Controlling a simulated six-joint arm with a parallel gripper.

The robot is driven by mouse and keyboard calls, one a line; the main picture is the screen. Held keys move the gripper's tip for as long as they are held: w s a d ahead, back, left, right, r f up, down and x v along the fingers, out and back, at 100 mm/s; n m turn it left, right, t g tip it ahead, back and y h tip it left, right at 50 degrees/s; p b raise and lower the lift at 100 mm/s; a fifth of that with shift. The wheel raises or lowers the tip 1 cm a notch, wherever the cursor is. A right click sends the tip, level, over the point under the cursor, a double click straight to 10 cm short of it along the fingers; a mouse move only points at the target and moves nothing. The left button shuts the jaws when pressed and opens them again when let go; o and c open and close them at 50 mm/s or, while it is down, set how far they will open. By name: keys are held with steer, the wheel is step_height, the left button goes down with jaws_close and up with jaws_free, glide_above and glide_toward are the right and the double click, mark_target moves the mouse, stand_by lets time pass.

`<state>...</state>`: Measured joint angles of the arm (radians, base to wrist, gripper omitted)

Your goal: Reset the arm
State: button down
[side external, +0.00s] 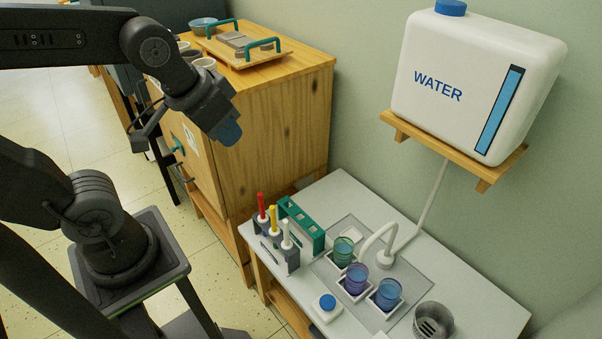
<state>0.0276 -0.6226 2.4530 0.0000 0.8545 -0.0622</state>
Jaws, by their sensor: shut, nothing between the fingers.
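My gripper (227,131) is at the upper left of the side external view, at the end of my dark arm. It hangs in the air in front of the wooden cabinet and points down and to the right. It holds nothing and is shut. My arm is bent, with its upper links reaching across the top left. The gripper is apart from the cabinet's visible surfaces as far as I can tell.
A wooden cabinet (290,120) carries a tray (276,56) with teal handles and several bowls. A white table (465,304) holds three coloured cups, a marker holder (286,256), a green rack (302,228), a tap (385,259) and a metal bin (433,324). A water tank (465,75) sits on a wall shelf.

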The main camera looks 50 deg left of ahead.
steer(key=shift+s+a+r, duration=0.15)
steer(key=shift+s+a, duration=0.05)
steer(key=shift+s, duration=0.4)
steer(key=shift+s+a+r, duration=0.1)
steer(key=shift+s+a, duration=0.05)
steer(key=shift+s, duration=0.45)
